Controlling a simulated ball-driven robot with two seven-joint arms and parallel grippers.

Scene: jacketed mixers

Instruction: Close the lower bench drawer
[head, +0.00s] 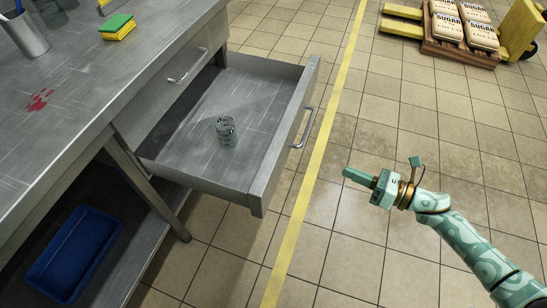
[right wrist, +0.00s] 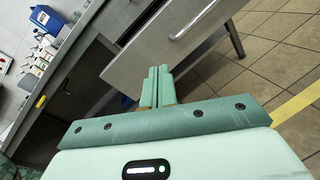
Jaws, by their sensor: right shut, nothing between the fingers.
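The lower bench drawer (head: 262,172) is pulled far out from the grey metal bench in the head view. Its bar handle (head: 302,128) is on the front panel, facing right. A small clear glass jar (head: 227,131) stands inside the drawer. My right gripper (head: 347,173) is shut and empty, in front of the drawer and to the right of its front panel, apart from it. In the right wrist view, its closed fingers (right wrist: 156,87) point toward a drawer front (right wrist: 180,40) with a bar handle. My left gripper is not in view.
Above, a closed upper drawer (head: 185,78) sits under the benchtop (head: 80,80), which holds a sponge (head: 117,27), a metal cup (head: 25,35) and a red stain. A blue bin (head: 72,255) is on the lower shelf. Sugar sacks (head: 462,25) lie on a pallet at the far right. The tiled floor between is clear.

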